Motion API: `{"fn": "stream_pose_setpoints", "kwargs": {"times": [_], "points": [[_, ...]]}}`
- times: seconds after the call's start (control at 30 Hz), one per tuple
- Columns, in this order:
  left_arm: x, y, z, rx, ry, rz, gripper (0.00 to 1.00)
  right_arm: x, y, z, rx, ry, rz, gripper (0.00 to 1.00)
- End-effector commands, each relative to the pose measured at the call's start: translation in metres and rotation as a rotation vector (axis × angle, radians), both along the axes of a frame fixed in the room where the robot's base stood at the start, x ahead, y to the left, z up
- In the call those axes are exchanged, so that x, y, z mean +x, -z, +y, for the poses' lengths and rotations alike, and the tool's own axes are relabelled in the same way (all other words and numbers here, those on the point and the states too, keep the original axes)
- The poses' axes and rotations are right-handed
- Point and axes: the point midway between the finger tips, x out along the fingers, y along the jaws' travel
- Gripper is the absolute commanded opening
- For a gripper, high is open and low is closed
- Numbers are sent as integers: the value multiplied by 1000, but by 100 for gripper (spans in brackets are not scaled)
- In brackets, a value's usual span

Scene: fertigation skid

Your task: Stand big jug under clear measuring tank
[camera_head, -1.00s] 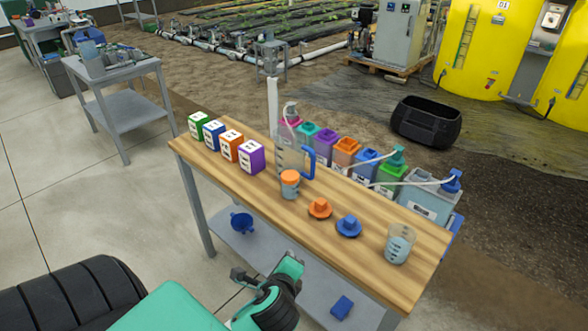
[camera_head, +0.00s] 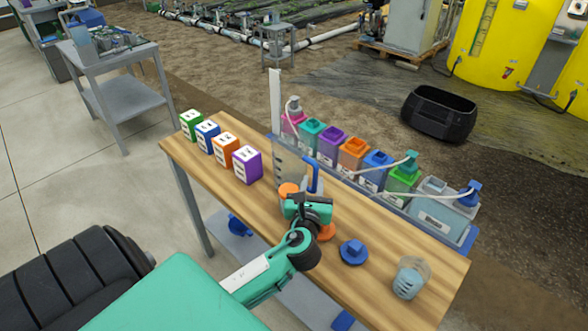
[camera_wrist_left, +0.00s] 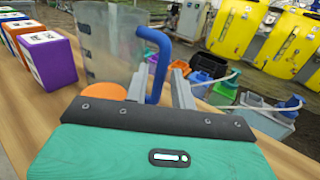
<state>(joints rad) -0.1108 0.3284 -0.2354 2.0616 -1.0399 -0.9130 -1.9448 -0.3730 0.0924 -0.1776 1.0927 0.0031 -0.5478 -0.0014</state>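The big jug (camera_head: 287,163) is a tall, translucent, upright vessel with a blue handle (camera_head: 314,176), on the wooden bench behind my left gripper (camera_head: 309,203). In the left wrist view the jug (camera_wrist_left: 108,45) fills the upper left. Its handle (camera_wrist_left: 158,62) comes down between the two grey fingers of my left gripper (camera_wrist_left: 160,88), which are apart. I cannot tell whether they touch the handle. My right gripper is out of view. No clear measuring tank is plain to me; a translucent grey container (camera_head: 440,212) stands at the right end of the row behind the bench.
Four coloured boxes (camera_head: 246,166) line the bench's left. An orange-lidded cup (camera_head: 289,189) stands close in front of the jug. A blue cap (camera_head: 353,252) and a clear beaker (camera_head: 411,278) are to the right. Coloured canisters (camera_head: 352,154) with hoses stand behind the bench (camera_head: 388,262).

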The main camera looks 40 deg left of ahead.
Motion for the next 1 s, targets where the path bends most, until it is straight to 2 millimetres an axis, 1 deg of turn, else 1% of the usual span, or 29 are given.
{"fn": "stream_pose_setpoints", "kwargs": {"times": [0.03, 0.17, 0.23, 0.4, 0.5, 0.6, 0.8, 0.93, 1.0], "points": [[5, 0, 3, 0, -1, 0, 25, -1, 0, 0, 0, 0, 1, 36], [11, -1, 6, -1, 0, 0, 25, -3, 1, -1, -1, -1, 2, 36], [18, -1, 9, -1, -1, 0, 25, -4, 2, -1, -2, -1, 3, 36], [42, -1, 20, 0, -1, -1, 25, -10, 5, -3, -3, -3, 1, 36], [51, 0, 25, -1, 0, 0, 25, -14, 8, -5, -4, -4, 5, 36], [56, 0, 28, -2, 0, 0, 25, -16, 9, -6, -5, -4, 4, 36], [56, 1, 28, -2, 0, 0, 25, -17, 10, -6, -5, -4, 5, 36], [56, 1, 28, -2, 0, 0, 0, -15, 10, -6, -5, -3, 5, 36], [56, 1, 28, -2, 0, 0, 0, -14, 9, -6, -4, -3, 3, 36]]}}
